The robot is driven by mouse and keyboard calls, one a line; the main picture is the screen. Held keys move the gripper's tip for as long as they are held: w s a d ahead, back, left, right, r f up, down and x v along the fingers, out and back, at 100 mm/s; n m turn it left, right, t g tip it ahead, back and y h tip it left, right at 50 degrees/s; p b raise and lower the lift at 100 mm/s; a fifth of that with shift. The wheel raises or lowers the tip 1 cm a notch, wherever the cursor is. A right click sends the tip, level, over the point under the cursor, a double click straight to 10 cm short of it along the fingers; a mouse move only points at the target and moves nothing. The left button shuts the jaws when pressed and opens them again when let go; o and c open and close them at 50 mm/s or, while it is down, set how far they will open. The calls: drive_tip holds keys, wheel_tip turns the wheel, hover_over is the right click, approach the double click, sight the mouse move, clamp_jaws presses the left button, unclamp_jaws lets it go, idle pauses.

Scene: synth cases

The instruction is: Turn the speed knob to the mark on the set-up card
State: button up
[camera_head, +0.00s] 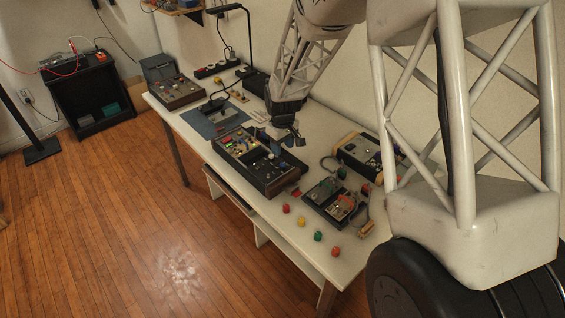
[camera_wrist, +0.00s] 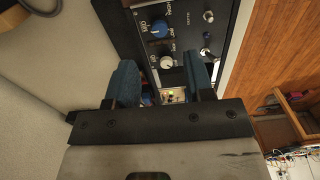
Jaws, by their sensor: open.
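My gripper (camera_head: 288,139) is over the right part of a dark panel device (camera_head: 268,188) on the white table. In the wrist view my gripper (camera_wrist: 160,68) has its two blue fingers apart. A white knob (camera_wrist: 167,62) shows between the fingertips, and I cannot tell whether they touch it. A blue knob (camera_wrist: 159,28) sits beyond it on the dark panel, with printed labels around both knobs. I cannot read the labels well enough to say which is the speed knob. I cannot make out the set-up card.
Toggle-like controls (camera_wrist: 208,16) stand right of the knobs. A second dark device (camera_head: 325,205) and a wood-sided one (camera_head: 362,155) are to the right. Red, green and yellow pieces, including a red one (camera_head: 286,208), lie near the front edge. A lamp (camera_head: 248,45) stands behind.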

sight(283, 164)
drive_tip(key=shift+f, duration=3.8)
drive_tip(key=shift+c, duration=0.3)
clamp_jaws()
drive_tip(key=shift+m, duration=0.3)
drive_tip(key=shift+m, duration=2.8)
drive_tip(key=shift+o, duration=0.3)
unclamp_jaws()
